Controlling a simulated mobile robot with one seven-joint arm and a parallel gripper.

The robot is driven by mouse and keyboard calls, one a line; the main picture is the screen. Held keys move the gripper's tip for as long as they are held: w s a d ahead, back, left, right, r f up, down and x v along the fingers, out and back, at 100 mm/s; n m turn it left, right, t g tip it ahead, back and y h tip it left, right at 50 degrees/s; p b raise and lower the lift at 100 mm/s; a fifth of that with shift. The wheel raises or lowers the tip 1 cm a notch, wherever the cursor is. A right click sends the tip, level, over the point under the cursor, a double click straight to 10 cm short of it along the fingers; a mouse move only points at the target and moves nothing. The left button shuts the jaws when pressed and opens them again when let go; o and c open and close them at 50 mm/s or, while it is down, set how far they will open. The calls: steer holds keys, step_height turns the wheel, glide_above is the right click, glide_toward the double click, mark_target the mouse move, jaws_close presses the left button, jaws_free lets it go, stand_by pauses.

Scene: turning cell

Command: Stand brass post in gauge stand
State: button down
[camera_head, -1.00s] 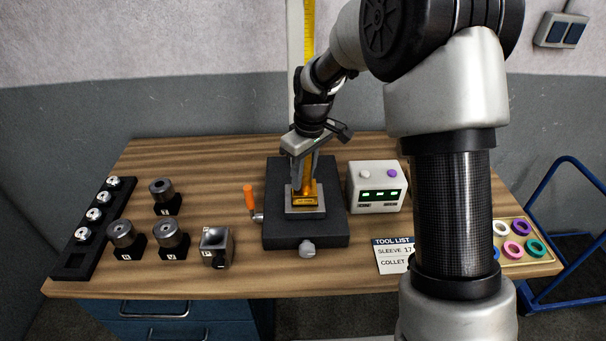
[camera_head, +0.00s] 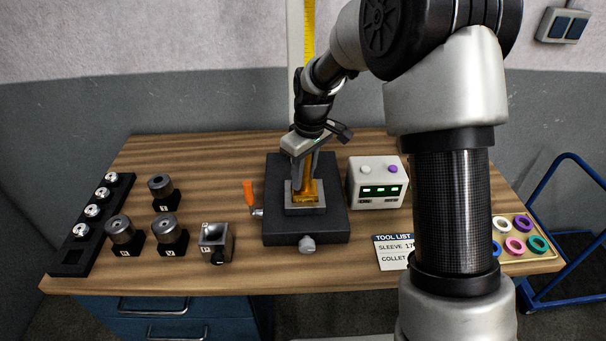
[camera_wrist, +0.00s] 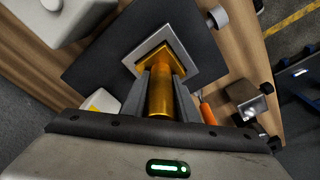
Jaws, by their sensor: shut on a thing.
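The brass post (camera_head: 308,188) is upright, with a square base and a round shaft. My gripper (camera_head: 305,172) is shut on its shaft from above. The gauge stand (camera_head: 282,228) is a black plate with a grey square seat (camera_head: 291,209) in its middle, an orange-handled lever (camera_head: 249,195) on its left and a knob in front. The post's base is at the seat, inside its grey frame as seen from the head. In the wrist view, the post (camera_wrist: 160,92) runs between the fingers, its base over the grey frame (camera_wrist: 190,70). Whether the base is fully seated I cannot tell.
A white box with green displays (camera_head: 377,186) stands close on the stand's right. A small grey block (camera_head: 216,241), several dark cylinders (camera_head: 121,232) and a black rack (camera_head: 76,256) are to the left. A tray of coloured rings (camera_head: 542,262) and a tool list card (camera_head: 392,254) are to the right.

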steer(key=shift+w+f+b, duration=0.1)
steer(key=shift+f+b, duration=0.2)
steer(key=shift+f, duration=0.05)
stand_by(0.4)
steer(key=c, duration=1.5)
jaws_free()
steer(key=shift+o, duration=0.8)
steer(key=shift+f, duration=0.2)
steer(key=r, duration=0.8)
steer(key=s+d+r, duration=0.1)
steer(key=r, duration=0.3)
steer(key=shift+s+r, duration=0.1)
